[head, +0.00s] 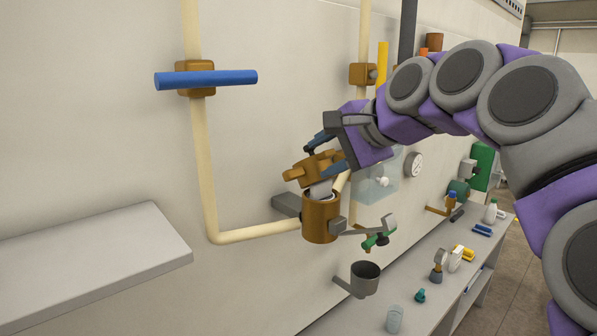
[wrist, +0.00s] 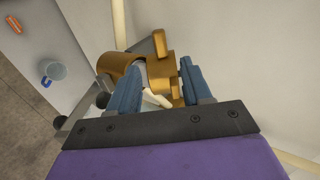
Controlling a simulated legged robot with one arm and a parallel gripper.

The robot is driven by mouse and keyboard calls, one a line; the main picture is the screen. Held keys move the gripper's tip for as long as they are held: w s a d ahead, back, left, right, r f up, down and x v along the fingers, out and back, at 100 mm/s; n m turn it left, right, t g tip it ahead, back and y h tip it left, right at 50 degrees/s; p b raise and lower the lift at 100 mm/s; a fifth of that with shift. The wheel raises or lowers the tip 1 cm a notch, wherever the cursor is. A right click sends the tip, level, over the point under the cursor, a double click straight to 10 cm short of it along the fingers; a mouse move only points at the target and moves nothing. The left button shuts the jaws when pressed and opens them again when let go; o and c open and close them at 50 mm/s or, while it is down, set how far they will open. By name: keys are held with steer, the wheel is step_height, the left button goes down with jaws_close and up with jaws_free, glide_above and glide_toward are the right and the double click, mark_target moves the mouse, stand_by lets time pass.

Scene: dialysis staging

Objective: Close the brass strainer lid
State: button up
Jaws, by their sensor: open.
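The brass strainer body (head: 321,222) is an upright cup at the pipe's end on the wall. Its brass lid (head: 311,170) is tilted up above the open mouth, with a pale grey piece (head: 320,188) under it. My gripper (head: 326,152) is open at the lid, its blue fingers at the lid's right side. In the wrist view, the lid (wrist: 163,70) shows ahead of and partly between the fingertips (wrist: 158,70), with the body (wrist: 121,63) beyond the left finger. I cannot tell whether the fingers touch the lid.
A cream pipe (head: 204,150) with a blue-handled valve (head: 205,79) runs at left. A grey wall shelf (head: 90,250) is lower left. A dark cup (head: 364,279) is mounted below the strainer. A low bench (head: 425,310) at right holds bottles and small fittings. A gauge (head: 413,164) is right of the strainer.

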mark_target(296, 173)
steer(key=x, duration=0.9)
steer(key=shift+a+f, duration=0.15)
jaws_close()
stand_by(0.4)
